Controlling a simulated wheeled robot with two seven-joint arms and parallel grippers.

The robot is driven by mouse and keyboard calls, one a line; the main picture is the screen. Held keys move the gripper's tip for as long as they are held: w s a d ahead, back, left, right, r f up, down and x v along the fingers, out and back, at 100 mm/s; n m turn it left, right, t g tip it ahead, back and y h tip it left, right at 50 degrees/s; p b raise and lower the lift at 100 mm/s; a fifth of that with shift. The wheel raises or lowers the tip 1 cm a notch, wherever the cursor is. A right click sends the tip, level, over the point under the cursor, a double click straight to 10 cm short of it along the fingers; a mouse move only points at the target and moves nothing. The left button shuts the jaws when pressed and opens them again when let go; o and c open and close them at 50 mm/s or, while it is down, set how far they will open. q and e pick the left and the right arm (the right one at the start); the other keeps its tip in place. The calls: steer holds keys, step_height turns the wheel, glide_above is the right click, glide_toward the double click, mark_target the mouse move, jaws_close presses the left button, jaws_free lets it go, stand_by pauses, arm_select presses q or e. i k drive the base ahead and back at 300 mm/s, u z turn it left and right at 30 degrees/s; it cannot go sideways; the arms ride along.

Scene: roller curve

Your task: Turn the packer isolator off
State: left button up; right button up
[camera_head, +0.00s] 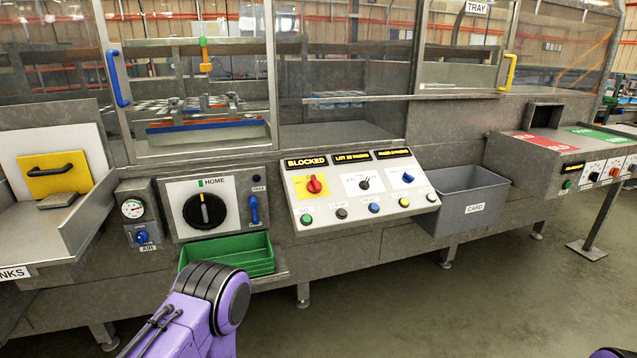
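A red rotary knob on a yellow plate (314,185), which looks like an isolator switch, sits on the left of the sloped control panel (350,212). The knob's exact position is too small to read, and no packer label is legible beside it. To its right on the panel are a black selector (364,184) and a blue selector (408,178). A row of push buttons runs below, with a green one (306,219) at the left. A purple link of my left arm shows at the bottom, below and left of the panel; neither gripper is in view.
Lit displays above the panel include "BLOCKED" (306,162). Left are a large black HOME dial (205,211), an air gauge (133,209) and a green tray (228,256) jutting forward. A grey CARD bin (468,200) stands right. Floor in front right is clear.

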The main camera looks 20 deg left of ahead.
mark_target(313, 186)
steer(key=z, duration=0.6)
steer(key=i, duration=0.9)
steer(key=u, duration=0.25)
